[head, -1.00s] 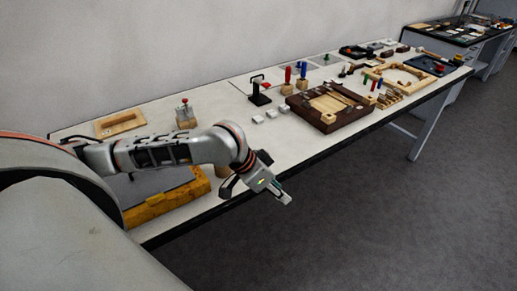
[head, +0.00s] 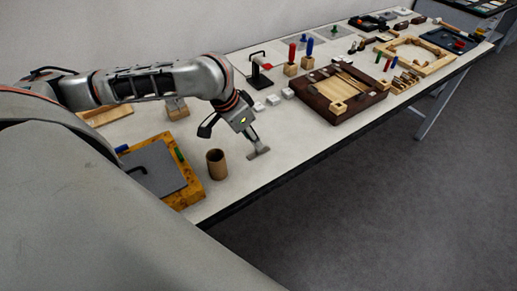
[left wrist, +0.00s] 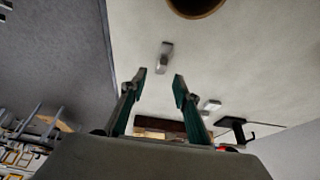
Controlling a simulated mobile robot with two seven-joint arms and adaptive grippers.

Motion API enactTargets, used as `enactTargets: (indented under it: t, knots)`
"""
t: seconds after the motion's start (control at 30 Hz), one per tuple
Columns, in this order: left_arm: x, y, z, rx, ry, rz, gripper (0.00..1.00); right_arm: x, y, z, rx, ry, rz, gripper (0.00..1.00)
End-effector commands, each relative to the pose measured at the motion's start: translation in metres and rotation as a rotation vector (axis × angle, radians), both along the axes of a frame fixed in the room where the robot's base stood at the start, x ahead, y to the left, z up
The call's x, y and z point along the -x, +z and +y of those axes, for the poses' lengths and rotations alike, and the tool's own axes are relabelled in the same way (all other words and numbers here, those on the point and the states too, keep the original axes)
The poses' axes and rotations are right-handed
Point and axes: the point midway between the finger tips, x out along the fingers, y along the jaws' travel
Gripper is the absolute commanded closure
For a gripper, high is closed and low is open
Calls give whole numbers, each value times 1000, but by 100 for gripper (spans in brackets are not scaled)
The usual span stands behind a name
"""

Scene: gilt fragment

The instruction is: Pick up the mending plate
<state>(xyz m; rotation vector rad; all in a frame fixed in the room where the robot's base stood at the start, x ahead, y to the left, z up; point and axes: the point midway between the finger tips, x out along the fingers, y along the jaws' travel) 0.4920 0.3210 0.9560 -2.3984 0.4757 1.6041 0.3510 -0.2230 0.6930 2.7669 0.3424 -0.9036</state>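I take the small grey metal piece (left wrist: 163,57) on the white tabletop to be the mending plate. In the left wrist view it lies ahead of my left gripper (left wrist: 160,80), in line with the gap between its fingers. The fingers are apart with nothing between them. In the head view my left gripper (head: 250,135) is over the near part of the table, and a small grey piece (head: 259,153) shows right at its fingertips. I cannot tell there whether they touch. My right gripper is not in view.
A brown cup (head: 217,165) stands just left of the gripper. A wooden box with a grey panel (head: 158,168) is further left. Small white blocks (head: 272,100) and a dark wooden frame (head: 313,100) lie to the right. The table's front edge (head: 290,163) is close.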

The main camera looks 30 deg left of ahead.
Motion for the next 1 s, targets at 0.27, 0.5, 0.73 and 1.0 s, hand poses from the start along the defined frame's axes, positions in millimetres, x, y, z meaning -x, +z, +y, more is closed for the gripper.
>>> enactTargets:
  t: [0.27,0.5,0.73,1.0]
  knots:
    - [-10,-34,-1,0,1,2,69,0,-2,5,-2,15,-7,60]
    - [-19,-55,-4,0,0,-1,69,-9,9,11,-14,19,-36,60]
    - [-20,-56,-4,0,-1,-2,69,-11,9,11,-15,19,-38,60]
    - [-20,-55,-4,0,-1,-2,100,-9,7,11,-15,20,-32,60]
